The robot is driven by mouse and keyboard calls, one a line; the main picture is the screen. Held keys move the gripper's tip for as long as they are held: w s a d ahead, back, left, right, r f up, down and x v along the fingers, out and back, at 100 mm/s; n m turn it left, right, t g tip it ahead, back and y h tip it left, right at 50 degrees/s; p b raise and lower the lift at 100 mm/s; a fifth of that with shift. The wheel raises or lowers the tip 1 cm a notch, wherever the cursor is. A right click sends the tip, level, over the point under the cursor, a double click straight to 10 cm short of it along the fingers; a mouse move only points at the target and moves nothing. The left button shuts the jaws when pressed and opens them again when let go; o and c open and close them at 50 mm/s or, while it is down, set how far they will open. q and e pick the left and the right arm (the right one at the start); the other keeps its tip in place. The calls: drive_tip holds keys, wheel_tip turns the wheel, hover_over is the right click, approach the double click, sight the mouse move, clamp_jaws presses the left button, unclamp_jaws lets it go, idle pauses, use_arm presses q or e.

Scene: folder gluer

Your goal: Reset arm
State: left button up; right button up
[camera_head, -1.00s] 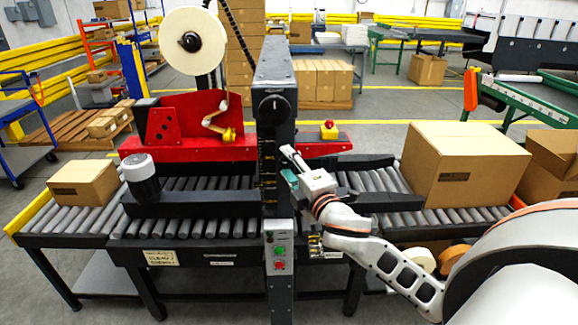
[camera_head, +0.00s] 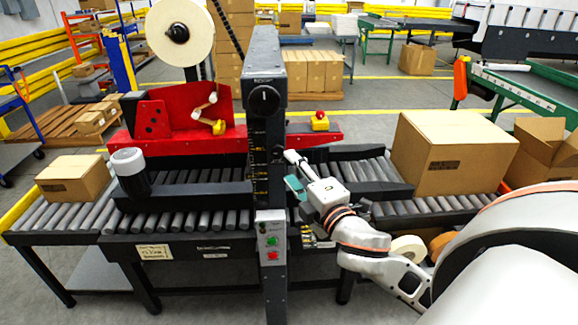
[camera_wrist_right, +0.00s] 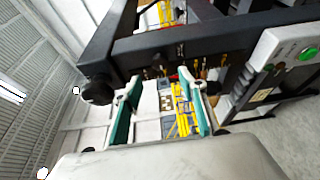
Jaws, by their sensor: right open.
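My right gripper (camera_head: 293,173) is just right of the machine's dark upright column (camera_head: 264,130), above the roller conveyor's front edge. In the right wrist view its two teal-lined fingers (camera_wrist_right: 160,90) stand apart with nothing between them. The dark frame of the machine crosses above the fingers there, and the control box (camera_wrist_right: 285,55) is at the upper right. The gripper is close to the column, but I cannot tell whether it touches. My left gripper is not in view.
A large closed carton (camera_head: 450,155) sits on the rollers at right and a smaller one (camera_head: 74,180) at left. The control box (camera_head: 271,240) with green and red buttons is on the column front. The red tape unit (camera_head: 185,125) is behind. Tape rolls (camera_head: 408,248) lie near my right arm.

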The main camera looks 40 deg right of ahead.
idle(0.5)
drive_tip(key=s+a+f+m+g+y, duration=0.1)
drive_tip(key=s+a+f+m+g, duration=0.15)
drive_tip(key=f, duration=0.85)
drive_tip(key=s+a+f+m+g+y, duration=0.1)
drive_tip(key=s+a+f+m, duration=0.2)
drive_tip(key=f, duration=0.7)
drive_tip(key=s+a+f+m+g+y, duration=0.2)
drive_tip(key=s+a+f+m, duration=0.1)
drive_tip(key=f, duration=0.8)
drive_tip(key=s+a+f+m+g, duration=0.2)
drive_tip(key=s+a+f+m, duration=0.2)
drive_tip(key=s+f, duration=0.4)
drive_tip(key=shift+s+a+f+y, duration=0.4)
drive_tip(key=shift+a+f, duration=0.3)
drive_tip(key=shift+f, duration=0.15)
drive_tip(key=shift+w, duration=0.1)
